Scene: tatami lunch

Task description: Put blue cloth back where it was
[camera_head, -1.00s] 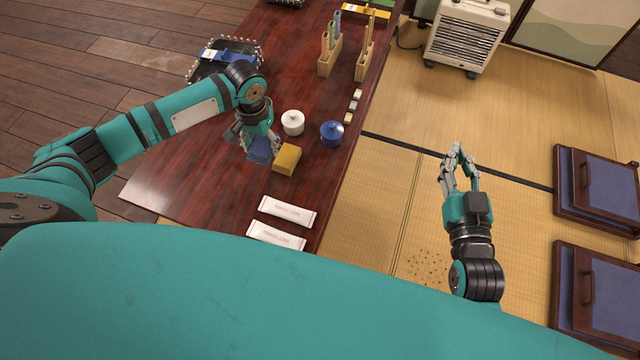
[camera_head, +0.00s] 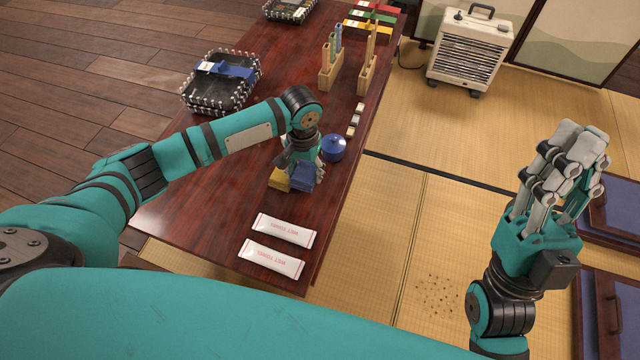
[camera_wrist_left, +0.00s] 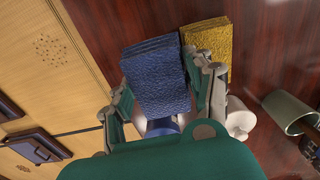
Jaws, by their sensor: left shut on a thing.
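My left gripper (camera_head: 304,160) is shut on the folded blue cloth (camera_head: 302,178), over the front part of the dark red table. In the left wrist view the blue cloth (camera_wrist_left: 157,78) sits between the two fingers. The folded yellow cloth (camera_head: 279,179) is just left of the blue one in the head view; in the left wrist view the yellow cloth (camera_wrist_left: 208,46) lies beside it at the upper right. I cannot tell whether the blue cloth touches the table. My right gripper (camera_head: 575,150) is open and empty, above the tatami at the right.
A blue lidded pot (camera_head: 333,148) stands right behind the cloths. A white lidded pot (camera_wrist_left: 240,118) shows in the left wrist view. Two wet towel packets (camera_head: 286,230) lie in front. Wooden holders (camera_head: 331,72) and small blocks (camera_head: 355,120) stand farther back. A heater (camera_head: 474,50) stands on the tatami.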

